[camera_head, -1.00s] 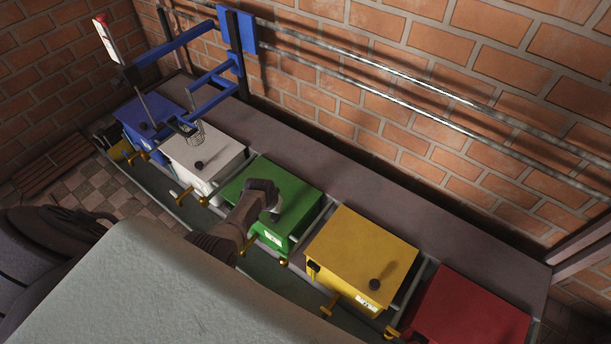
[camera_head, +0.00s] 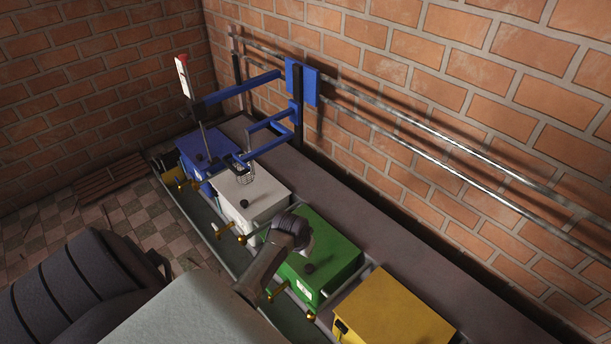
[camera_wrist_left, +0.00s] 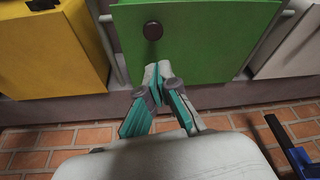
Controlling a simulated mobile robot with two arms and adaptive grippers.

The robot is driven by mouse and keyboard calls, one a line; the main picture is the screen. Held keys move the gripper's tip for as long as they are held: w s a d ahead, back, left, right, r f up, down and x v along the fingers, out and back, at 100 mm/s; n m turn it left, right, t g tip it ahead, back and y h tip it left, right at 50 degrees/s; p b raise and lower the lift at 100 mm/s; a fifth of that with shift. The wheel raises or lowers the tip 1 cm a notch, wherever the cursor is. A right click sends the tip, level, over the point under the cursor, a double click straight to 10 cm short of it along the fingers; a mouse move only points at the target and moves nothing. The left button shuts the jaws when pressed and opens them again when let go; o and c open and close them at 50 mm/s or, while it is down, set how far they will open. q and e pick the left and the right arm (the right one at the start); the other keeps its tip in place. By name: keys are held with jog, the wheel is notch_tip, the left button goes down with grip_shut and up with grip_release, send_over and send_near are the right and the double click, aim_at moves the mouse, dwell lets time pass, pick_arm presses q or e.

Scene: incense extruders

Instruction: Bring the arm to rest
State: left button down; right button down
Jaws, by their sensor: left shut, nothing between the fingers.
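In the left wrist view my left gripper (camera_wrist_left: 160,76) is shut, its teal-padded fingers together with nothing between them. Its tips appear in front of the green box (camera_wrist_left: 205,35), near that box's dark round knob (camera_wrist_left: 153,30). I cannot tell whether they touch the box. In the head view a dark, bent part of my arm (camera_head: 287,234) reaches to the near left edge of the green box (camera_head: 335,258); the fingers cannot be made out there. My right gripper is in neither view.
A row along the brick wall holds a blue box (camera_head: 205,142), a white box (camera_head: 265,187) and a yellow box (camera_head: 395,315). Metal rails (camera_head: 430,150) run along the wall.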

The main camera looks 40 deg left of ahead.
pick_arm(q)
jog(key=shift+s+r, duration=0.2)
jog(key=shift+r, duration=0.45)
